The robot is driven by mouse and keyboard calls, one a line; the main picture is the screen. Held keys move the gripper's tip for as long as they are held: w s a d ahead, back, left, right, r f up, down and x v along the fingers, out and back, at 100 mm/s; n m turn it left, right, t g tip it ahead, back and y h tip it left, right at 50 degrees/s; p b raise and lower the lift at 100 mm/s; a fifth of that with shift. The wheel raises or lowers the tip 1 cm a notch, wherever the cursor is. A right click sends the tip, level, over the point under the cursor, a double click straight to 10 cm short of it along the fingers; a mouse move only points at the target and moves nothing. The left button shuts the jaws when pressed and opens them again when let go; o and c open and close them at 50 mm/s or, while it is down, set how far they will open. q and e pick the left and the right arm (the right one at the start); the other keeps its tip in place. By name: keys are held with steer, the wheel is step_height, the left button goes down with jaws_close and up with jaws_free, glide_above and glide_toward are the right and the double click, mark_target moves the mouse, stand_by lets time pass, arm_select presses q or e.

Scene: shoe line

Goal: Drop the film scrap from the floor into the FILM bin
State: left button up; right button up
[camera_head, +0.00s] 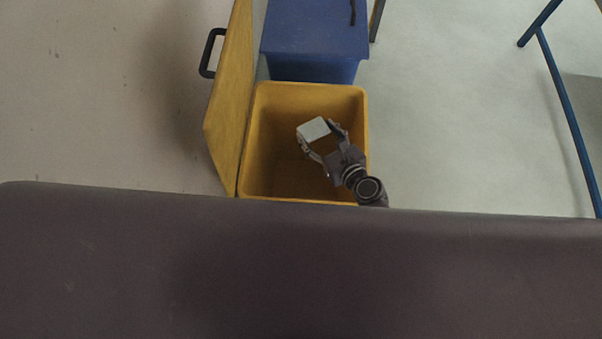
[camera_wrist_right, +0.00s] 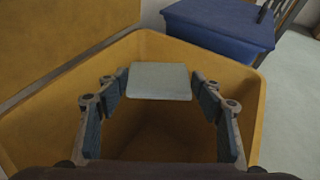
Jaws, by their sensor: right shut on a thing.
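The film scrap (camera_head: 314,129) is a small pale, flat, square piece. My right gripper (camera_head: 322,140) is shut on it over the open yellow bin (camera_head: 364,110). In the right wrist view the scrap (camera_wrist_right: 160,81) sits between the two fingertips (camera_wrist_right: 160,84), with the yellow bin's walls (camera_wrist_right: 245,95) around and below it. No label shows on the yellow bin, so I cannot read whether it is the FILM bin. The inside of the bin looks empty where it shows. My left gripper is not in view.
The yellow bin's lid (camera_head: 230,95) stands open on the left, with a black handle (camera_head: 208,53). A closed blue bin (camera_head: 315,35) stands right behind the yellow one. Blue frame legs (camera_head: 570,120) stand at the right. Pale floor between is clear.

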steer(key=o, duration=1)
steer(key=v, duration=1.2)
